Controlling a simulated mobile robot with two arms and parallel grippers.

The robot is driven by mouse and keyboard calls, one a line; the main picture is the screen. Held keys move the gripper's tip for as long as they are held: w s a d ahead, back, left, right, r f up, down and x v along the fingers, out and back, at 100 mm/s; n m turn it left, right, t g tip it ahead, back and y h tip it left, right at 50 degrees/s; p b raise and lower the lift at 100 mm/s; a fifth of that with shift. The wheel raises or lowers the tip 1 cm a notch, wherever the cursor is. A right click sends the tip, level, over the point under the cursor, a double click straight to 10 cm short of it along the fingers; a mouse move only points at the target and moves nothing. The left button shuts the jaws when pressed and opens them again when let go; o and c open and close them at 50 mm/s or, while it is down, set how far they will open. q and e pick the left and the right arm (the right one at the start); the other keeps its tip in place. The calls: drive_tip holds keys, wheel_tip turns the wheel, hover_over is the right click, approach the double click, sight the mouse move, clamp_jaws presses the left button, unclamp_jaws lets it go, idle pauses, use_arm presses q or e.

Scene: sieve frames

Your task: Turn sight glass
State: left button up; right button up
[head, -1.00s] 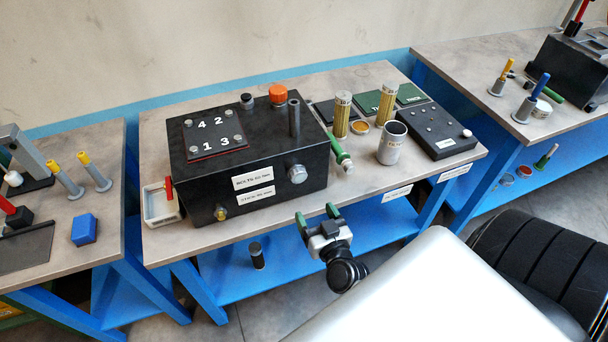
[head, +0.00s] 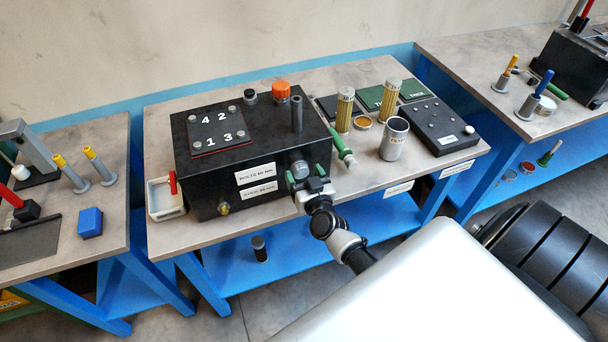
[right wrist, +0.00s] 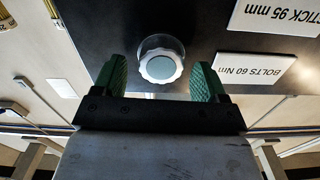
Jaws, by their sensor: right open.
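The sight glass (head: 300,169) is a round, pale knob with a scalloped rim on the front face of the black box (head: 206,174), near its right end. In the right wrist view the sight glass (right wrist: 161,66) sits centred between the fingers and a little beyond them. My right gripper (head: 306,179) is open, with one green finger on each side of the sight glass. In the right wrist view its fingers (right wrist: 160,84) show a gap on both sides. My left gripper is not in view.
An orange cap (head: 281,91) and a grey tube (head: 297,114) stand on the box. A brass plug (head: 224,208) sits low on its front. A green-handled tool (head: 342,149), a metal cup (head: 394,139) and a black panel (head: 436,127) lie to the right. A white tray (head: 165,203) stands left.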

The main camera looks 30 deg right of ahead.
drive_tip(key=c, duration=0.9)
drive_tip(key=shift+m, duration=0.4)
drive_tip(key=m, duration=0.3)
drive_tip(key=shift+d+f+m, duration=0.1)
drive_tip(key=shift+m, duration=0.3)
drive_tip(key=m+b, duration=0.1)
drive_tip(key=m, duration=0.4)
drive_tip(key=shift+s+f+m+b, duration=0.1)
drive_tip(key=shift+f+m+b, duration=0.05)
drive_tip(key=shift+m+b, duration=0.15)
drive_tip(key=m+b, duration=0.1)
drive_tip(key=m, duration=0.4)
drive_tip(key=shift+d+f, duration=0.1)
drive_tip(key=m+b, duration=0.1)
drive_tip(key=m, duration=0.4)
drive_tip(key=shift+f, duration=0.1)
drive_tip(key=shift+m+b, duration=0.3)
